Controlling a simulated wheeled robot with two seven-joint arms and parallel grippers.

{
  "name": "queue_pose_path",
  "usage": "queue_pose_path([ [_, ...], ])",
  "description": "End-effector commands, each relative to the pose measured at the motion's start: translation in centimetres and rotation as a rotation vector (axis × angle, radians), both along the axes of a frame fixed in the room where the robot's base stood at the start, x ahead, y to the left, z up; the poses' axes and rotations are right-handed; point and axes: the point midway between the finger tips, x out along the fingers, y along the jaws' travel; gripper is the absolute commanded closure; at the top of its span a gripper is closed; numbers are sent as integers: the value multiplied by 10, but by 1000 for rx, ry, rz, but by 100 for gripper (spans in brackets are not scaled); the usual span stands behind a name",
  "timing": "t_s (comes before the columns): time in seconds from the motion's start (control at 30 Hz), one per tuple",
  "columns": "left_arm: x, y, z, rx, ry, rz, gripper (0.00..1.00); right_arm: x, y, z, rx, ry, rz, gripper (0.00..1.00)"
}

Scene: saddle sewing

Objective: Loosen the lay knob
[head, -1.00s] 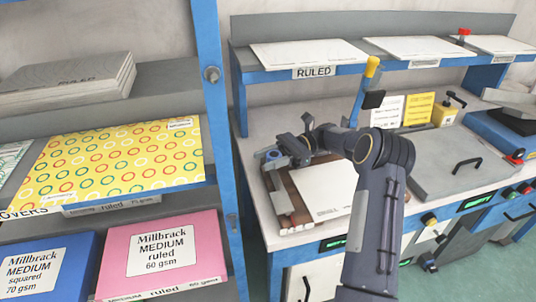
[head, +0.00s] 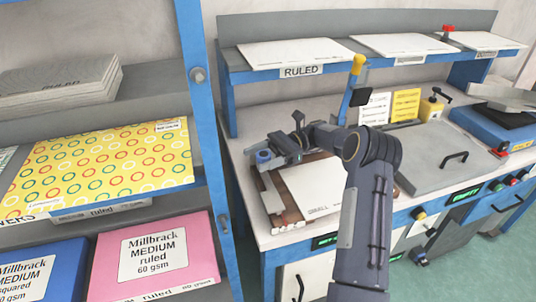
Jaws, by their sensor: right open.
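A blue round knob (head: 263,157), which looks like the lay knob, stands at the back left corner of a brown wooden fixture (head: 276,205) on the bench. A white sheet or booklet (head: 312,190) lies on the fixture. My right gripper (head: 274,150) is right at the knob, just behind and to its right, with its jaws open. At this size I cannot tell whether a finger touches the knob. My right arm covers the right side of the fixture. My left gripper is not in view.
A blue-and-yellow lever (head: 352,85) rises behind my arm. A grey plate with a black handle (head: 453,160) is to the right. A shelf of paper stacks (head: 290,52) runs above the bench. A blue rack post (head: 205,130) stands at left.

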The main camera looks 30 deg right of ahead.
Motion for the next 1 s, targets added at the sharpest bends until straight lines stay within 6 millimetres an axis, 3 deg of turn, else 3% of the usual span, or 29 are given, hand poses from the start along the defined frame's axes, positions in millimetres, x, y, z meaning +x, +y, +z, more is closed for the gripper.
queue_pose_path([
  [0.23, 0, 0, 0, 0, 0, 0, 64, 1, -49, -1, 1, -2, -7, 39],
  [0.6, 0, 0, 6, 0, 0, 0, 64, 2, -69, -1, -1, 1, -2, 39],
  [1.0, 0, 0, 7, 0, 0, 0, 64, 2, -69, 0, -6, 1, -1, 39],
])
